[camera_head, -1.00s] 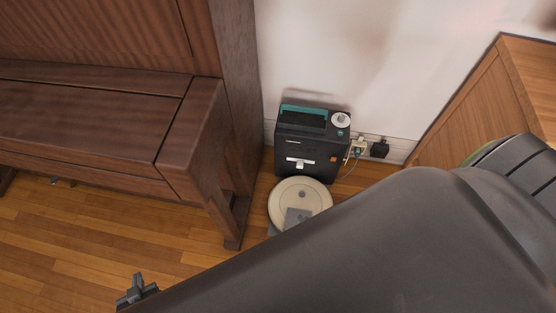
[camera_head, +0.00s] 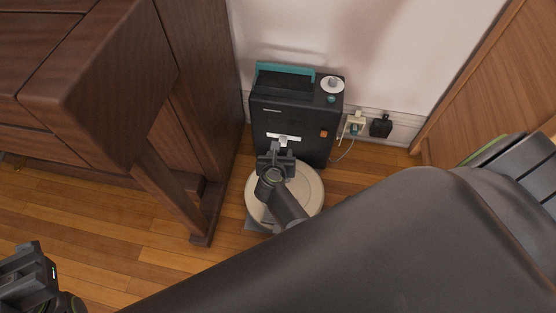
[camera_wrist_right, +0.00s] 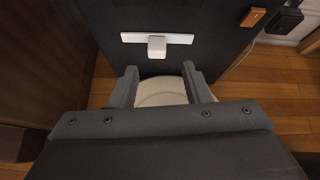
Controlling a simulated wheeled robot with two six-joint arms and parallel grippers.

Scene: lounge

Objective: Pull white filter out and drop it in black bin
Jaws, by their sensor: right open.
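The white filter shows as a white bar with a small tab (camera_head: 284,137) on the front of a black upright unit (camera_head: 305,115) with a teal handle. In the right wrist view, the white filter (camera_wrist_right: 157,42) lies just beyond the fingers. My right gripper (camera_head: 276,157) is open and empty, in front of and slightly below the tab, apart from it. In the right wrist view, its two fingers (camera_wrist_right: 161,80) are spread below the tab. My left gripper (camera_head: 25,270) is at the lower left, away from the unit; its jaws are unclear. I cannot make out a separate black bin.
A round beige robot vacuum (camera_head: 308,190) sits on the floor below my right gripper. A dark wooden bench (camera_head: 110,75) stands close on the left. A wall socket with plugs (camera_head: 356,122) and a cable are right of the unit. Wooden floor (camera_head: 160,260) is clear at lower left.

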